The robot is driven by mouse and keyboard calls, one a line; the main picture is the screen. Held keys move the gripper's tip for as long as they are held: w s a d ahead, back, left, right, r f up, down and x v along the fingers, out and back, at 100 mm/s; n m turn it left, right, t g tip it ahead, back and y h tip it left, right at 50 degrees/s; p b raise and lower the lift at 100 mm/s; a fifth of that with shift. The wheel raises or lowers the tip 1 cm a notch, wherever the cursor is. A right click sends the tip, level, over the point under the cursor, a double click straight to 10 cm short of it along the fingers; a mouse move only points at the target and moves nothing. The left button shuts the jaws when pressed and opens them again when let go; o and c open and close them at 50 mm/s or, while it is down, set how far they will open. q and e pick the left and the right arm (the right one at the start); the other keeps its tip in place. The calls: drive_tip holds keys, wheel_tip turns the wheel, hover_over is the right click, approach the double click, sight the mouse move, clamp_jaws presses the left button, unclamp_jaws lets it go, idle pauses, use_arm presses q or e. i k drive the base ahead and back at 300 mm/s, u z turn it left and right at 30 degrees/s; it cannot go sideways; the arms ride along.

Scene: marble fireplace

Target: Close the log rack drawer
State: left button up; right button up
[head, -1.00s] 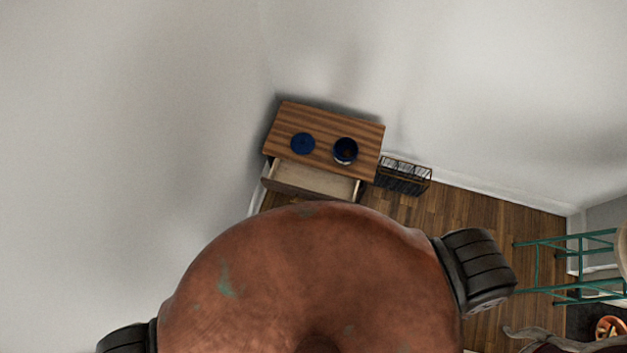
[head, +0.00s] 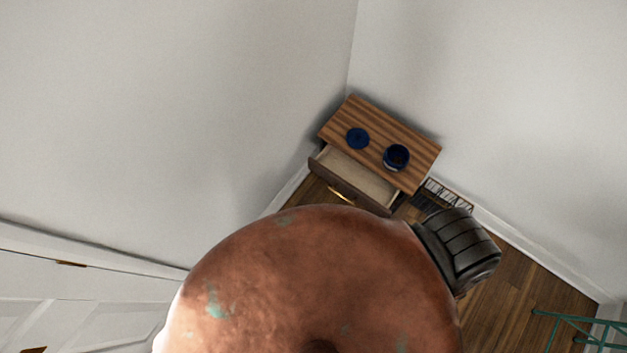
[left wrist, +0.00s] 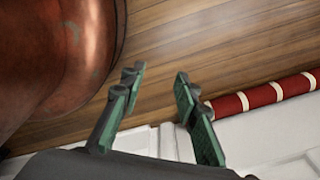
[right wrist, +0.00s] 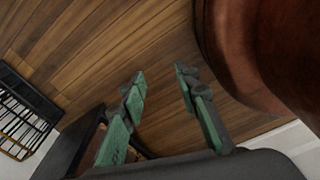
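A small wooden cabinet (head: 383,125) stands in the corner in the head view, with its drawer (head: 360,178) pulled open towards me. The drawer looks empty and has a brass handle (head: 341,192) on its front. My left gripper (left wrist: 158,78) is open and empty above the floor, next to my body in the left wrist view. My right gripper (right wrist: 160,80) is also open and empty above the floor in the right wrist view. Neither gripper shows in the head view. Both are apart from the drawer.
A blue lid or plate (head: 357,138) and a dark blue pot (head: 396,156) sit on the cabinet top. A black wire rack (right wrist: 22,112) stands on the floor beside it. A white panelled door (head: 80,300) is at the left. A teal metal frame (head: 570,325) is at lower right.

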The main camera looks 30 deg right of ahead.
sight(366, 187)
drive_tip(key=u, duration=0.65)
drive_tip(key=k, duration=1.2)
drive_tip(key=u, duration=0.75)
drive_tip(key=i, duration=0.6)
drive_tip(key=z, duration=2.3)
